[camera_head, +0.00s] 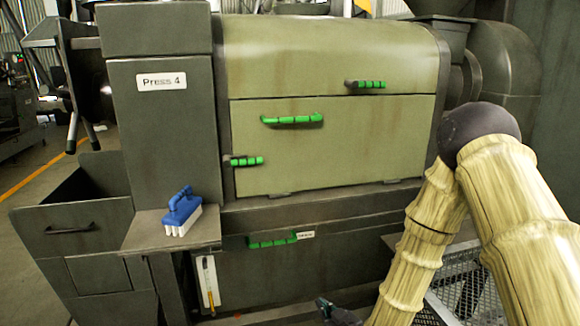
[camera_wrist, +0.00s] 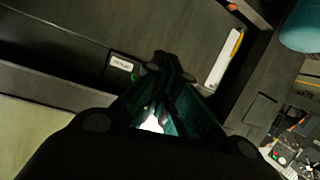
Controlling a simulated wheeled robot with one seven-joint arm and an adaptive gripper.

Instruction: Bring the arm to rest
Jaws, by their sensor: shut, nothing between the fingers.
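My arm (camera_head: 500,200), in a pale ribbed cover with a dark joint at the top, bends in front of the press at the right of the head view. My gripper (camera_head: 338,312) shows only in part at the bottom edge of that view, low in front of the press. In the wrist view my gripper (camera_wrist: 160,62) is dark, its fingers together and empty, pointing at the lower front of the press. A white label (camera_wrist: 121,64) shows just left of the fingertips, and a green handle is mostly hidden by them.
Press 4 (camera_head: 330,150) has several green handles (camera_head: 292,119) on its covers. A blue brush (camera_head: 183,212) stands on a ledge (camera_head: 150,238) at the left. A metal mesh (camera_head: 460,285) lies beside my arm. A narrow white plate (camera_head: 208,280) hangs on the lower front. An open bin (camera_head: 70,225) is at the far left.

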